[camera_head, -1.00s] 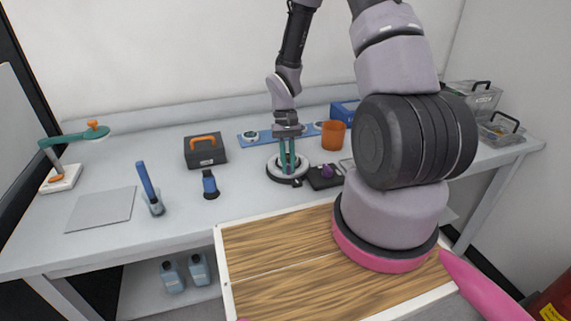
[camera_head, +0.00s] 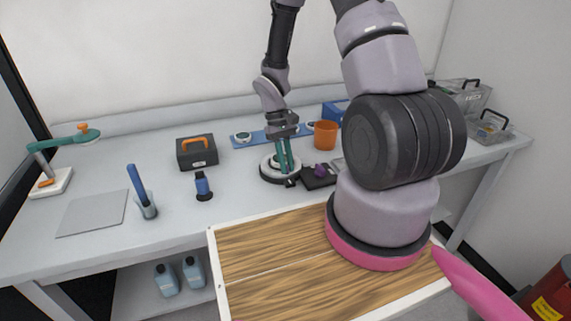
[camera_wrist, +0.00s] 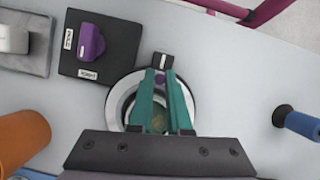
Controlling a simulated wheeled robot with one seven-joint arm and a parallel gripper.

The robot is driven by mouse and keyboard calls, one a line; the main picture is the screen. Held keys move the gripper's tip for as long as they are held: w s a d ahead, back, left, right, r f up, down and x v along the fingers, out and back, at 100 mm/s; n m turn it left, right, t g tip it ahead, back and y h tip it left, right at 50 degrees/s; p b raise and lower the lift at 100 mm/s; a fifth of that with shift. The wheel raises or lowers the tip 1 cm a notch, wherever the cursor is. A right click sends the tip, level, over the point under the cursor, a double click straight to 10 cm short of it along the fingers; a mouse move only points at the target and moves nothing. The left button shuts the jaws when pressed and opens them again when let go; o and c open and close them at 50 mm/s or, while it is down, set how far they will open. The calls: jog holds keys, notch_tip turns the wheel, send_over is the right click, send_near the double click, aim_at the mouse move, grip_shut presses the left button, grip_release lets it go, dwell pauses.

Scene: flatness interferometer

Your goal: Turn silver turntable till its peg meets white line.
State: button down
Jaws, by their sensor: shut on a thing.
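The silver turntable (camera_head: 267,174) is a round disc with a dark base on the bench. In the wrist view its pale ring (camera_wrist: 118,100) shows around my fingers. My gripper (camera_wrist: 161,78) has teal fingers shut on the small purple peg (camera_wrist: 160,79) near the turntable's edge. A black block (camera_wrist: 163,61) with a white line (camera_wrist: 163,59) sits just outside the rim, close beyond the peg. The peg appears roughly in line with the white line, with my fingertips hiding part of it. In the head view my gripper (camera_head: 285,167) leans over the turntable and the peg is hidden.
A black box with a purple knob (camera_wrist: 91,42) stands close beside the turntable. An orange cup (camera_head: 325,134), a toolbox (camera_head: 197,153) and a blue-topped tool (camera_head: 203,186) are nearby.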

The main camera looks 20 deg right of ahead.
dwell(0.4)
jog(key=c, duration=0.9)
grip_release()
jog(key=shift+o, duration=0.2)
jog(key=v, duration=1.1)
jog(key=shift+f, duration=0.1)
jog(key=s+r+m+t+y, duration=0.1)
jog(key=s+r+m+t, duration=0.15)
jog(key=r, duration=0.75)
jog(key=s+r+m+t, duration=0.1)
jog(key=r+t, duration=0.2)
jog(key=r, duration=0.6)
jog(key=s+r+m+t+y, duration=0.1)
jog(key=s+r+m+t, duration=0.1)
jog(key=s+r+t, duration=0.4)
jog(key=s+r, duration=0.5)
jog(key=r, duration=0.1)
jog(key=shift+s+d+r+y, duration=0.15)
jog(key=shift+s+d+y, duration=0.1)
jog(key=shift+y, duration=0.05)
